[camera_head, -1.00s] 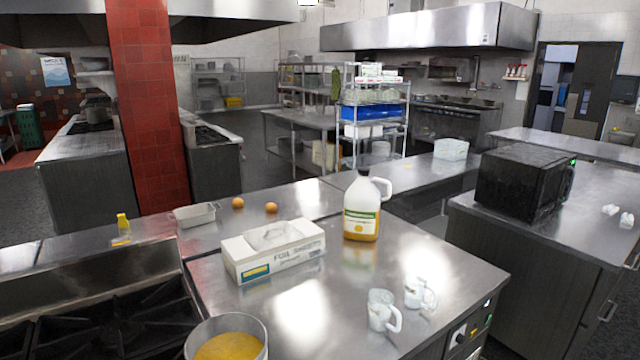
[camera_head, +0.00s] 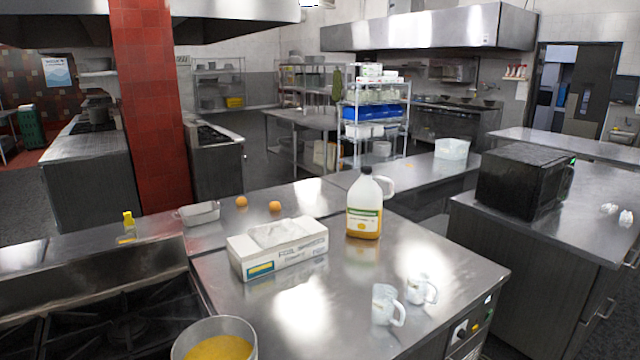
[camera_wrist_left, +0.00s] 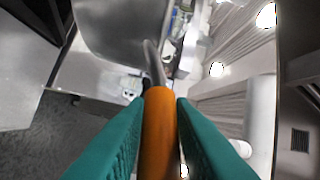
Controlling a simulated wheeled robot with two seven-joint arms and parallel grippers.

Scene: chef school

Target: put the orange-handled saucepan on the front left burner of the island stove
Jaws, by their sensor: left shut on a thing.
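The saucepan (camera_head: 222,325) is a grey metal pan with yellow contents, at the bottom edge of the head view. It overlaps the right end of the island stove and the counter beside it; I cannot tell its height above them. In the left wrist view, my left gripper (camera_wrist_left: 160,100), with teal fingers, is shut on the orange handle (camera_wrist_left: 158,135). The pan body (camera_wrist_left: 120,28) is beyond the fingers. The island stove (camera_head: 120,320) has black grates at lower left; its front burners are mostly cut off by the frame. My right gripper is not in view.
On the steel counter (camera_head: 310,295) right of the stove are a foil box (camera_head: 280,255), a jug (camera_head: 364,205) and two white cups (camera_head: 386,305) (camera_head: 421,289). The stove's visible grates look clear.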

